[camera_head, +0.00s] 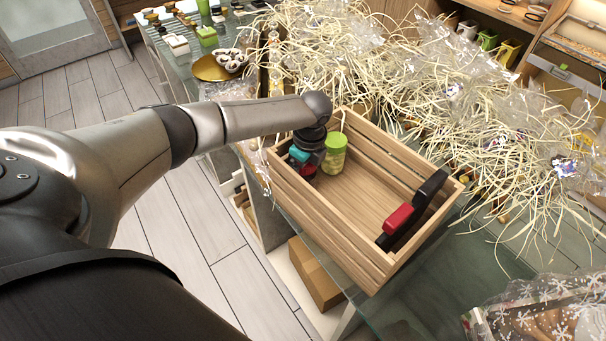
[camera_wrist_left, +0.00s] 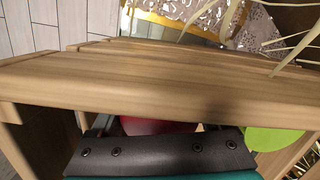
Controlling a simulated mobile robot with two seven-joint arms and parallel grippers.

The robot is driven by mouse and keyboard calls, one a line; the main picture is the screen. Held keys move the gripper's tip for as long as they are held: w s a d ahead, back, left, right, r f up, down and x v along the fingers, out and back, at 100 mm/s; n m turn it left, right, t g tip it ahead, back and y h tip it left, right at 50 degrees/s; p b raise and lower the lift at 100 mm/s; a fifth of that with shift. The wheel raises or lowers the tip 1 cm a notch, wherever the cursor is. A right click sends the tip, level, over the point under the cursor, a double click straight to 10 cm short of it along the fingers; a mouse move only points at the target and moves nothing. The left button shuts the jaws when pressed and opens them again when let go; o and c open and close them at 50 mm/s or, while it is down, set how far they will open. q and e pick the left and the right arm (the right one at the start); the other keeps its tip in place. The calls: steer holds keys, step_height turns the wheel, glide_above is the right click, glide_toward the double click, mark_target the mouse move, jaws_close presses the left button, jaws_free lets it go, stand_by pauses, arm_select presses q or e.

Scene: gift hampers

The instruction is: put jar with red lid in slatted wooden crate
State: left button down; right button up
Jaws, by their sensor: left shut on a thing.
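The slatted wooden crate (camera_head: 345,205) stands open-topped on a glass surface, and its rim (camera_wrist_left: 150,85) crosses the left wrist view. My left gripper (camera_head: 307,160) reaches down inside the crate's left end. It is shut on the jar with the red lid. Only a strip of the red lid (camera_wrist_left: 147,125) shows behind the gripper's dark bar in the left wrist view; the rest is hidden. I cannot tell whether the jar touches the crate floor. My right gripper is not in view.
A green container (camera_head: 335,154) stands in the crate right beside my left gripper. A black and red object (camera_head: 402,215) lies at the crate's right end. The crate's middle floor is clear. Pale shredded filling (camera_head: 400,90) heaps behind it. A cardboard box (camera_head: 315,275) sits below.

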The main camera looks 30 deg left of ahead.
arm_select(q)
steer(key=shift+f, duration=0.1)
jaws_free()
steer(key=r, duration=0.4)
steer(key=d+r+p, duration=0.1)
steer(key=r, duration=0.3)
steer(key=r+p, duration=0.1)
steer(key=r, duration=0.3)
steer(key=shift+d+r, duration=0.15)
steer(key=shift+d, duration=0.1)
